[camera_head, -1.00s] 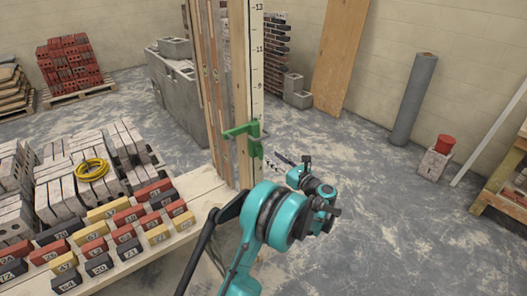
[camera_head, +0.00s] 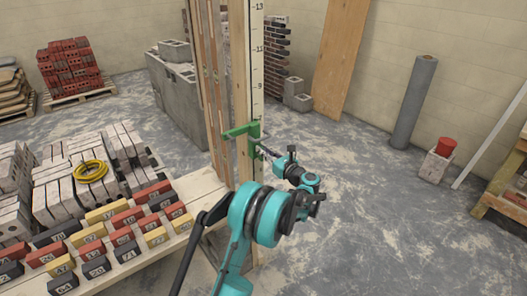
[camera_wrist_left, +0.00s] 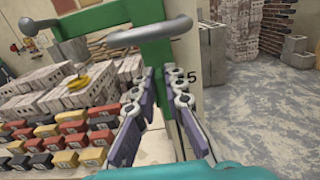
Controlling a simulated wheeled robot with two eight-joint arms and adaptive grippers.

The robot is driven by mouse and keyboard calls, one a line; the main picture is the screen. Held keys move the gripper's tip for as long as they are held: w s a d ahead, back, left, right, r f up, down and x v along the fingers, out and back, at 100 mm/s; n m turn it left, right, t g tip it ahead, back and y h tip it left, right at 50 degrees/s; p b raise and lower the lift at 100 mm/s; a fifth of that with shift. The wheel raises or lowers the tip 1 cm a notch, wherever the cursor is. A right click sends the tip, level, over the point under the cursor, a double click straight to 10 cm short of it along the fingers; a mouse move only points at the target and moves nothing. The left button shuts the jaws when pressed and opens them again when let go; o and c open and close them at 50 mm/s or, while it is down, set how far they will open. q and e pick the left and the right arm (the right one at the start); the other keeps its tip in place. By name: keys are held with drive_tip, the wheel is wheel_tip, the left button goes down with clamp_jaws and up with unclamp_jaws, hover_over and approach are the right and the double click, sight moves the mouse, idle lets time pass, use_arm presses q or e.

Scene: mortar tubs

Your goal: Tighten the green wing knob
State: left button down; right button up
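A green bracket (camera_head: 242,131) is fixed on the upright wooden gauge post (camera_head: 257,60), which carries numbers. In the left wrist view the green bracket (camera_wrist_left: 155,60) fills the top middle. A rounded grey-green bar (camera_wrist_left: 148,33) crosses its front and looks like the wing knob, though I cannot tell for sure. My left gripper (camera_head: 266,151) is just right of the bracket, pointing at it. Contact cannot be told. My right gripper is out of view.
A grey block wall (camera_head: 178,95) stands behind. The floor right of the post is clear up to a grey roll (camera_head: 413,100).

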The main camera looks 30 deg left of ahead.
use_arm(q)
drive_tip(key=shift+m, duration=0.3)
drive_tip(key=m, duration=0.3)
drive_tip(key=w+m, duration=0.1)
drive_tip(key=shift+d+f, duration=0.15)
drive_tip(key=shift+d, duration=0.1)
drive_tip(key=shift+w+d+f+m+b, duration=0.1)
drive_tip(key=shift+w+f+m+b, duration=0.25)
drive_tip(key=shift+m, duration=1.9)
drive_tip(key=shift+w+d+f+m+b, duration=0.15)
drive_tip(key=shift+f+m, duration=0.25)
drive_tip(key=shift+m, duration=1.9)
drive_tip(key=shift+w+d+f+m+b, duration=0.1)
drive_tip(key=shift+w+f+m+b, duration=0.25)
drive_tip(key=shift+m, duration=1.9)
drive_tip(key=shift+s+f, duration=0.1)
drive_tip(key=shift+s, duration=0.05)
drive_tip(key=c, duration=1.6)
unclamp_jaws()
